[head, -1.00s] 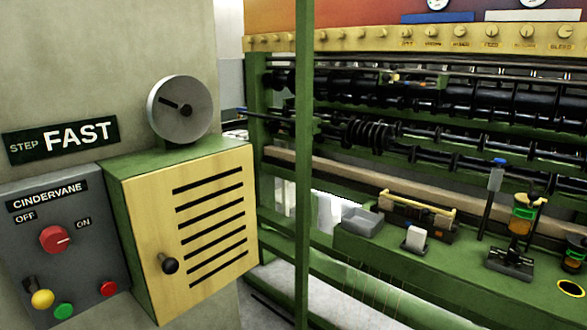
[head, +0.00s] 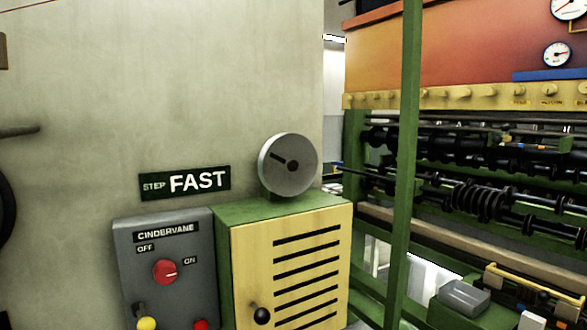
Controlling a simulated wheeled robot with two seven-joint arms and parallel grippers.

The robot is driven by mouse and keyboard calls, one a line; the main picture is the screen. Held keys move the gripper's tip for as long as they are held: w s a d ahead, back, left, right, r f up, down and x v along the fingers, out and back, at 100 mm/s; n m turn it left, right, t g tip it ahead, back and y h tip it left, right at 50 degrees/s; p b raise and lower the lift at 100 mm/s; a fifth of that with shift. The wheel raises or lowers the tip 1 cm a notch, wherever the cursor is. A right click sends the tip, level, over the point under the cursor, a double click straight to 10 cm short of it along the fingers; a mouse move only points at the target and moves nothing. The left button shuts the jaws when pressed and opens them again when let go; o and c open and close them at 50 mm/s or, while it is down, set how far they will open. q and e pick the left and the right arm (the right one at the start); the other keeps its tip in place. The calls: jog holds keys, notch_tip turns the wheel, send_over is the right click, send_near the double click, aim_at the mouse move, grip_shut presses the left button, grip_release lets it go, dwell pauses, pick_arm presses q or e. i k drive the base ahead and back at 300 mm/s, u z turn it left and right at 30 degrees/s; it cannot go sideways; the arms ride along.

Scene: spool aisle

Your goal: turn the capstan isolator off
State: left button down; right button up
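No switch labelled capstan shows in the head view. A grey control box labelled CINDERVANE (head: 135,270) is on the wall at lower left. Its red rotary knob (head: 165,272) sits between the labels OFF and ON, and its pale mark points right, toward ON. A yellow button (head: 146,323) and a red button (head: 200,325) show at the bottom edge, partly cut off. Neither of my grippers is in view.
A green cabinet with a yellow slotted door (head: 250,265) and black knob (head: 261,315) stands beside the box. A round dial (head: 288,165) sits above it. A green post (head: 407,170) stands before the machine (head: 480,200). A sign reads STEP FAST (head: 185,182).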

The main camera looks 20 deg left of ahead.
aim_at(164, 270)
jog(key=u, duration=0.6)
jog(key=k, duration=0.6)
jog(key=u, duration=0.95)
jog(key=i, duration=0.3)
jog(key=u, duration=0.05)
